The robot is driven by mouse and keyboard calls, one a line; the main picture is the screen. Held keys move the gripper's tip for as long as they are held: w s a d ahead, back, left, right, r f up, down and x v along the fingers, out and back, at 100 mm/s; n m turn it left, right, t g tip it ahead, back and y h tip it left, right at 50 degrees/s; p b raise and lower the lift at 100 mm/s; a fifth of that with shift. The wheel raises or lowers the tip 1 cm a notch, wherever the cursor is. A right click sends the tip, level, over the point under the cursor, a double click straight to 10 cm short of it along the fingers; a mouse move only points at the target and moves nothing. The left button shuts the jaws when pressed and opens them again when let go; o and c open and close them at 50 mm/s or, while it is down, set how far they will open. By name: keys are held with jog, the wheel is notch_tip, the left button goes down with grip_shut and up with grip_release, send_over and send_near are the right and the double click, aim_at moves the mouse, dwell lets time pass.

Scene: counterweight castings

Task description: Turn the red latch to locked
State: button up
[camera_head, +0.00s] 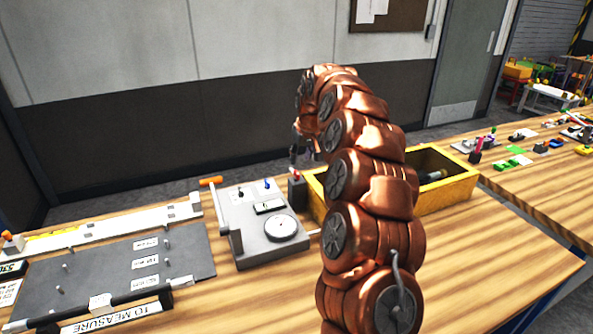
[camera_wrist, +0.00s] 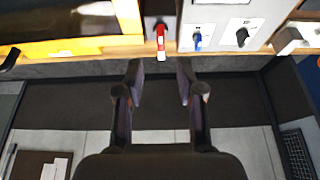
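The red latch (camera_wrist: 160,42) shows in the wrist view as a small red lever with a pale tip, on a dark block (camera_wrist: 158,22) between the yellow bin and the grey panel. In the head view the dark block (camera_head: 297,192) stands beside the bin's left end; the latch is too small there to read clearly. My gripper (camera_wrist: 160,84) is open and empty, its two fingers spread either side of the latch's line but apart from it. In the head view my gripper (camera_head: 298,150) is above the block, partly hidden by my arm.
The yellow bin (camera_head: 450,193) stands right of the block, partly behind my arm. The grey panel (camera_head: 235,215) with a round dial and blue and dark knobs (camera_wrist: 242,36) is on the left. A measuring board (camera_head: 110,262) lies further left. Wooden bench is bare at the front.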

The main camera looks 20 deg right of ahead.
aim_at(297, 172)
jog(key=shift+p+x, duration=1.45)
jog(key=shift+x, duration=2.3)
grip_shut()
